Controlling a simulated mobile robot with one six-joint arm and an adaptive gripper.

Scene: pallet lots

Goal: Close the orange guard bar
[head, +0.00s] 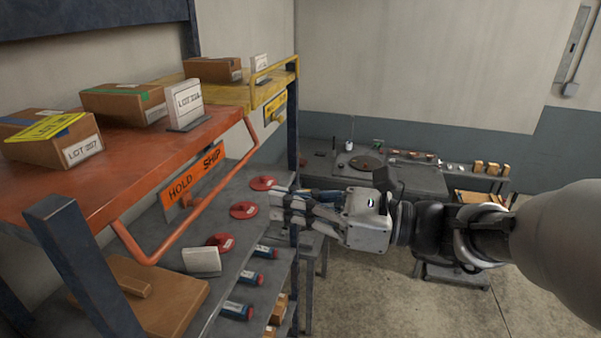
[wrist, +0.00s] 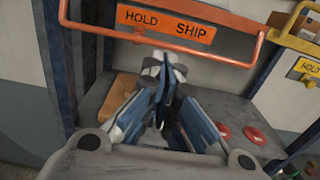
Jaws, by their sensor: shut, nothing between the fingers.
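The orange guard bar (head: 191,223) hangs at the front of the orange upper shelf (head: 88,180), below its edge, in front of the HOLD / SHIP sign (head: 193,184). In the wrist view the bar (wrist: 165,41) crosses the top of the picture, with the sign (wrist: 166,25) just behind and above it. My gripper (head: 275,206) is shut and empty, to the right of the bar in the head view and apart from it. In the wrist view its fingertips (wrist: 165,68) point toward the bar, over the grey lower shelf.
Cartons (head: 52,138) and a lot card (head: 184,103) stand on the orange shelf. A yellow shelf with its own bar (head: 274,68) adjoins it. Red discs (head: 243,210) lie on the grey shelf (head: 262,232). Dark posts (head: 84,265) flank the rack. A workbench stands behind.

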